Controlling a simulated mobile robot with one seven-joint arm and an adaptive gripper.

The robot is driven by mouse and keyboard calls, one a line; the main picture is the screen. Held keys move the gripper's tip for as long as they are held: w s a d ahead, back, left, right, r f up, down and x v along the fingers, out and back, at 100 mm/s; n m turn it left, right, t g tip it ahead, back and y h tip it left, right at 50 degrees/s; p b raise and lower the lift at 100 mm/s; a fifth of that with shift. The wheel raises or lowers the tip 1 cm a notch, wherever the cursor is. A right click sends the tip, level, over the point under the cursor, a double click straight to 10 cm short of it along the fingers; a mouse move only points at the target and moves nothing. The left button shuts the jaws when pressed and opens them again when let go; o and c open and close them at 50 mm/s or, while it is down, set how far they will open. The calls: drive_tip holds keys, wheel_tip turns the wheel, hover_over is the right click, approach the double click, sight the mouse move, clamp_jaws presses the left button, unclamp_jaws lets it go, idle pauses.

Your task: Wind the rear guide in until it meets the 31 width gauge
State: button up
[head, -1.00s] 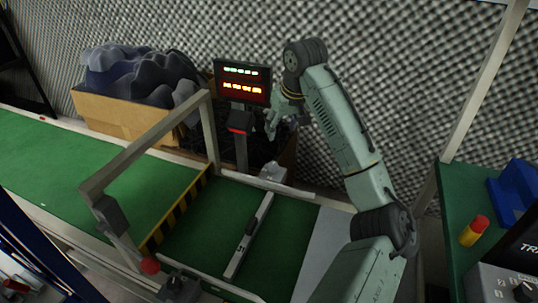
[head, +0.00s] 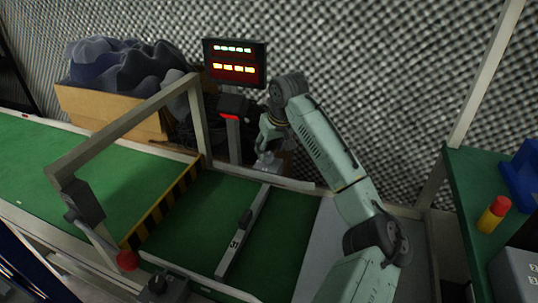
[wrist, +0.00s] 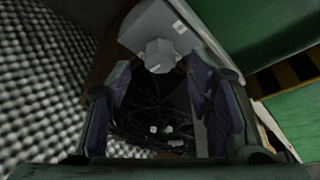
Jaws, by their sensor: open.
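The width gauge (head: 234,240), a grey bar marked 31 with a dark block on it, lies across the green belt. Its far end is close to the rear guide (head: 290,184), a pale rail along the belt's far side; I cannot tell if they touch. Behind the rail is a grey housing (head: 267,163), partly hidden by my gripper. My gripper (head: 264,138) is just above it. In the wrist view the housing (wrist: 150,25) carries a pale faceted knob (wrist: 160,56). The fingers of my gripper (wrist: 165,95) are open on either side below the knob, with nothing between them.
A frame (head: 125,120) spans the belt beside a yellow-black striped bar (head: 165,208). A display (head: 234,63) with green and amber lights stands behind the housing. A red-yellow cylinder (head: 493,215) stands on the right bench.

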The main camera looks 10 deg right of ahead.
sight(268, 154)
drive_tip(key=shift+x, duration=1.55)
drive_tip(key=shift+r, duration=0.1)
clamp_jaws()
